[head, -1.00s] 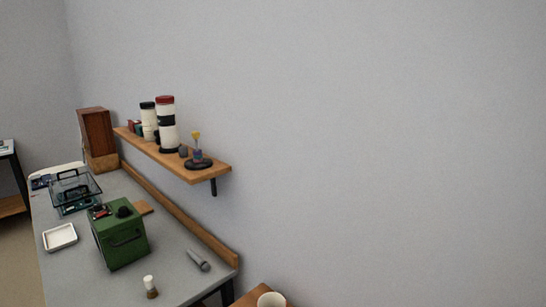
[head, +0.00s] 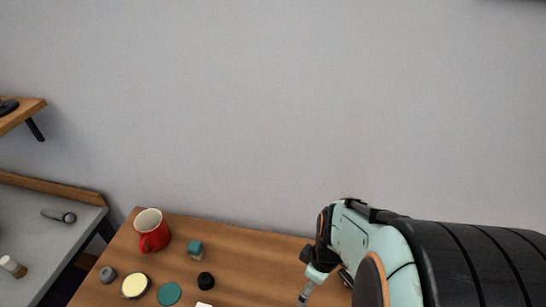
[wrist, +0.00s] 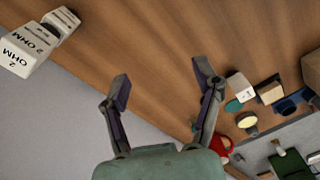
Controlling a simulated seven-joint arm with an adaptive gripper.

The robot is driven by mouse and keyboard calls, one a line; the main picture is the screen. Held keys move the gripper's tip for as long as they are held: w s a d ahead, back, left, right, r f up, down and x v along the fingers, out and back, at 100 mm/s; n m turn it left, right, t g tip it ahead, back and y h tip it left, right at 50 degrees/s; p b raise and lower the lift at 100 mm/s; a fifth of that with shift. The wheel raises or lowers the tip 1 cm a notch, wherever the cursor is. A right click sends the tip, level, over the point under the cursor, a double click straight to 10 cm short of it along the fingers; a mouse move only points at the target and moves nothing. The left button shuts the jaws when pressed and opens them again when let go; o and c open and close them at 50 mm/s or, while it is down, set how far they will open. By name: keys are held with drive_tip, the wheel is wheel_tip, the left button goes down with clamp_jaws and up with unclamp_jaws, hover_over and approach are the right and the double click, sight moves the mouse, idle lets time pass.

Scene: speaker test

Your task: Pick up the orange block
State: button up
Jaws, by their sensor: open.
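I cannot make out an orange block in either view. My gripper (wrist: 162,84) is open and empty in the wrist view, its two fingers spread apart over bare wooden tabletop. In the head view my arm reaches in from the right over the wooden table (head: 245,250), and it hides part of the table's right side. A tan block (wrist: 270,93) lies to the right of my gripper in the wrist view; its colour is too dull to call orange.
A red mug (head: 153,232), a teal block (head: 196,249), a black knob (head: 206,281), a cream-topped disc (head: 135,286) and a teal disc (head: 169,293) stand on the table's left. White blocks marked "2 OHM" (wrist: 22,52) are upper left in the wrist view. A grey bench (head: 45,235) adjoins.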

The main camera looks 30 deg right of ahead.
drive_tip(key=s+d+f+n, duration=0.1)
drive_tip(key=s+d+f, duration=0.3)
drive_tip(key=s+d+f+n, duration=0.1)
drive_tip(key=s+d+f, duration=0.3)
drive_tip(key=shift+s+d+h, duration=0.15)
drive_tip(key=shift+d+h, duration=0.15)
drive_tip(key=shift+d, duration=0.05)
drive_tip(key=shift+s+d+f, duration=0.1)
drive_tip(key=shift+f, duration=1.7)
drive_tip(key=shift+s+d+f, duration=0.1)
drive_tip(key=shift+f, duration=1.65)
drive_tip(key=shift+c, duration=0.3)
drive_tip(key=shift+a, duration=0.1)
clamp_jaws()
